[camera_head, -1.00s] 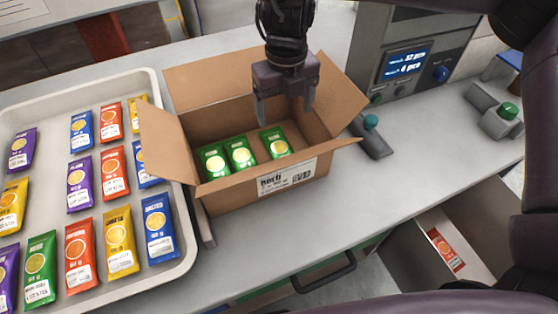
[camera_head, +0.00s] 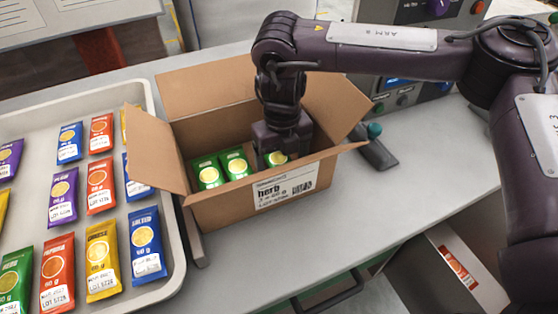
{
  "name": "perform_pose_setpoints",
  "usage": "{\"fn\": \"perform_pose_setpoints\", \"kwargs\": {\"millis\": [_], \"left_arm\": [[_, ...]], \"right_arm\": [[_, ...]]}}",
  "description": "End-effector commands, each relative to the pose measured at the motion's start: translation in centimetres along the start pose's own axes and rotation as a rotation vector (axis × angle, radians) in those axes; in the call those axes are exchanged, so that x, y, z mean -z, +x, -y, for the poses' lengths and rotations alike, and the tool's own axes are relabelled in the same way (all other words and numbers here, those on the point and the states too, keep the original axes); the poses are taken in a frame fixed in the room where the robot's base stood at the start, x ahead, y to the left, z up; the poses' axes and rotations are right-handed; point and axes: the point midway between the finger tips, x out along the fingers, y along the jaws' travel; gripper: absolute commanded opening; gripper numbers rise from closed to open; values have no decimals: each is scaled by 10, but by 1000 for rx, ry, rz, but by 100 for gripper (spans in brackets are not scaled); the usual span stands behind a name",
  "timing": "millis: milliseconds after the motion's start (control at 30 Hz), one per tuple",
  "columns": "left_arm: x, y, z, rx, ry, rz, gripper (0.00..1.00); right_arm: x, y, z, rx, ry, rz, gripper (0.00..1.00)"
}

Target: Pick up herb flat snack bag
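Green herb bags with yellow round pictures stand in an open cardboard box labelled "herb" (camera_head: 232,205). The left one (camera_head: 208,175) and the middle one (camera_head: 236,164) are in clear view. A third green bag (camera_head: 277,158) is at the right, partly covered by my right gripper (camera_head: 282,157). That gripper points down inside the box, with its fingers at this bag; their closure is hard to make out. Another green bag (camera_head: 14,280) lies in the tray at the lower left, cut by the picture edge. My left gripper is out of view.
A pale tray (camera_head: 170,285) left of the box holds several purple, blue, red and yellow bags. The box flaps stand open around my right gripper. A grey device (camera_head: 376,150) lies right of the box.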

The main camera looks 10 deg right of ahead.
Motion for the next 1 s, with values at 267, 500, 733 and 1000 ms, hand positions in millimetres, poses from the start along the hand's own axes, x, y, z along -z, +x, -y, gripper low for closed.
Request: {"fn": "perform_pose_setpoints", "kwargs": {"millis": [267, 500, 733, 1000], "left_arm": [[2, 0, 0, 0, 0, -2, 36], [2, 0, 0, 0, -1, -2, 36], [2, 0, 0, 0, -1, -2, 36], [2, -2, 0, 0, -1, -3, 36]], "right_arm": [[0, 1, 0, 0, 0, 1, 73], [0, 1, 0, 0, 0, 1, 42], [0, 0, 0, 0, 0, 1, 31], [-1, -10, 0, 0, -1, 3, 31]]}}
